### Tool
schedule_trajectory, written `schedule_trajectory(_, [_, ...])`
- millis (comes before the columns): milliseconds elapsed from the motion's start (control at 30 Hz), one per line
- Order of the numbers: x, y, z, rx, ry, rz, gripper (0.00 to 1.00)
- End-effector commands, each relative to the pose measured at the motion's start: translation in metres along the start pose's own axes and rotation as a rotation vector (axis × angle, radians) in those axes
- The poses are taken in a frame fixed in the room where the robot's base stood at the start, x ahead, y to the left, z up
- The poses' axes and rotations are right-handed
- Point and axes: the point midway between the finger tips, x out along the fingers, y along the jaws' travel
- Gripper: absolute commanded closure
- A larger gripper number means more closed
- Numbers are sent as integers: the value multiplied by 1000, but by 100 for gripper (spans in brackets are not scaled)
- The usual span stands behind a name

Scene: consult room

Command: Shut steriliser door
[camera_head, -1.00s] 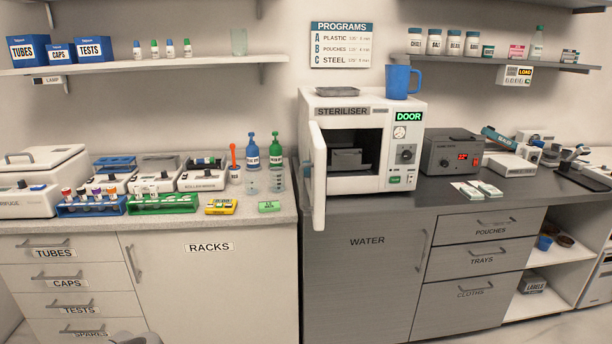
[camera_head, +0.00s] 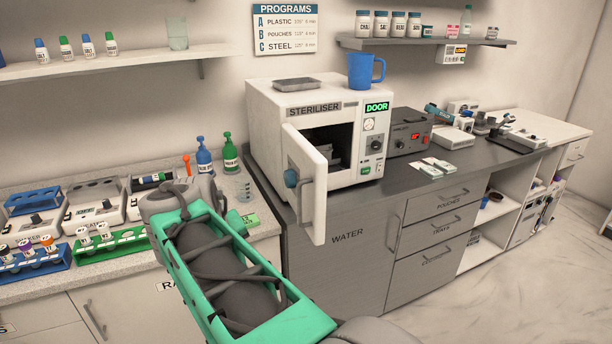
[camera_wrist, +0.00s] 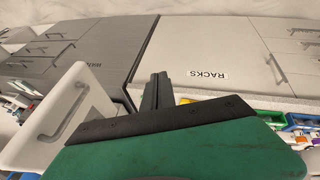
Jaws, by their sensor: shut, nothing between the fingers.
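The steriliser (camera_head: 262,142) is a white box on the dark counter, with a green "DOOR" display lit. Its white door (camera_head: 307,190) stands open, swung out from the left side of the front toward me. The chamber (camera_head: 325,148) is partly visible behind the door. My arm with its green link reaches in from below, left of the door. My gripper (camera_wrist: 157,92) is shut and empty in the wrist view. The door (camera_wrist: 35,145) shows left of it there, apart from the fingers, with a grey curved bar.
A blue mug (camera_head: 366,72) and a grey tray (camera_head: 298,84) stand on the steriliser. Blue and green bottles (camera_head: 204,155), tube racks (camera_head: 38,262) and small devices crowd the left counter. A dark grey box (camera_head: 410,131) stands right of the steriliser. Floor at right is clear.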

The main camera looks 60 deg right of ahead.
Motion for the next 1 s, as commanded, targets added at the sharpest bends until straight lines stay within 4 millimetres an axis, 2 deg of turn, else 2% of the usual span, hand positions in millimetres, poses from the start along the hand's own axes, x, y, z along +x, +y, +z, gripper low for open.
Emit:
schedule_trajectory(33, [-32, 58, -26, 79, -4, 80, 100])
schedule_trajectory(100, [-54, 119, -38, 164, -15, 179, 100])
schedule_trajectory(200, [-74, 173, -41, 243, -34, 268, 100])
schedule_trajectory(233, [-77, 181, -40, 255, -38, 283, 100])
schedule_trajectory(300, [-76, 191, -38, 270, -44, 300, 100])
schedule_trajectory(367, [-70, 192, -36, 271, -45, 302, 100])
schedule_trajectory(800, [6, 212, -31, 268, -43, 298, 100])
schedule_trajectory(1000, [18, 215, -31, 267, -39, 297, 100])
